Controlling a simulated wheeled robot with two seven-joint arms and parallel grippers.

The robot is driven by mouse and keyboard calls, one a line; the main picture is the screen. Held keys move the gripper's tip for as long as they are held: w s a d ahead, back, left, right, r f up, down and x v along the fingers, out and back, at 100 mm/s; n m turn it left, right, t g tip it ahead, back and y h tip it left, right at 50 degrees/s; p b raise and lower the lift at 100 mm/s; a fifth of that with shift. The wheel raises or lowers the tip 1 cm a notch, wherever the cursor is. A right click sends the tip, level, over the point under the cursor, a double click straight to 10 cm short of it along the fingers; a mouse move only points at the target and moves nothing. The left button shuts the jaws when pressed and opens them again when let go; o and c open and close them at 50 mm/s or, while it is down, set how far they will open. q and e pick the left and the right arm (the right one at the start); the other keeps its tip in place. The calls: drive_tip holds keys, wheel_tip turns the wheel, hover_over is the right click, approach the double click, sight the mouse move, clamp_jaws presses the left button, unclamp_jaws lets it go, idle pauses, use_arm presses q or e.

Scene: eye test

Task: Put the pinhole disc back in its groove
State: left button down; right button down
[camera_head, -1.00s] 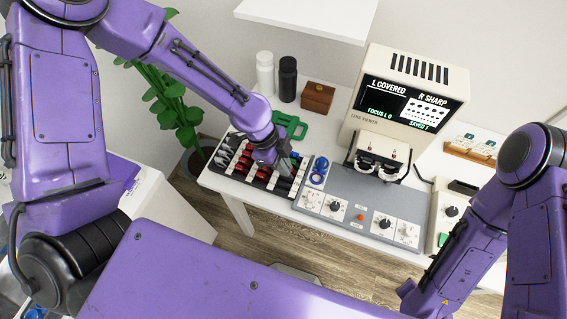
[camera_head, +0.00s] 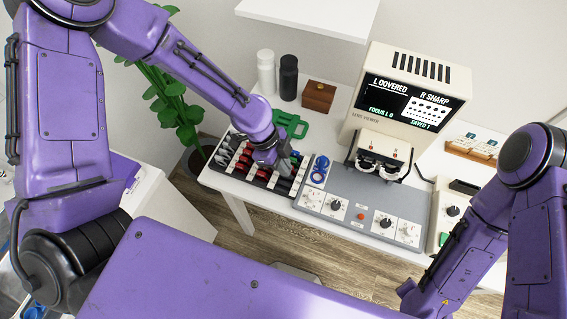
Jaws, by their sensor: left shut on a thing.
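My left gripper (camera_head: 285,167) is over the right part of the black lens rack (camera_head: 240,174), pointing down. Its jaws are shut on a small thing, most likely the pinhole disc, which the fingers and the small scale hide. I cannot make out the disc itself or which groove lies under it. The rack holds rows of red, dark and white-tabbed lenses in grooves. I cannot tell whether the held thing touches the rack. My right arm (camera_head: 465,240) comes down at the right; its gripper is not in view.
The lens viewer (camera_head: 408,85) reads "L COVERED", "R SHARP". Its grey control panel (camera_head: 345,190) and a blue stacked object (camera_head: 320,168) stand right of the rack. Behind are a green frame (camera_head: 291,124), a brown box (camera_head: 318,96) and two bottles. A plant (camera_head: 170,100) stands left.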

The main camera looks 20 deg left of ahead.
use_arm(q)
drive_tip(key=shift+f+b, duration=0.55)
drive_tip(key=shift+f, duration=0.4)
drive_tip(key=c, duration=1.2)
unclamp_jaws()
drive_tip(key=shift+o, duration=0.2)
drive_tip(key=v, duration=1)
drive_tip(key=shift+r, duration=0.25)
drive_tip(key=shift+a, duration=0.1)
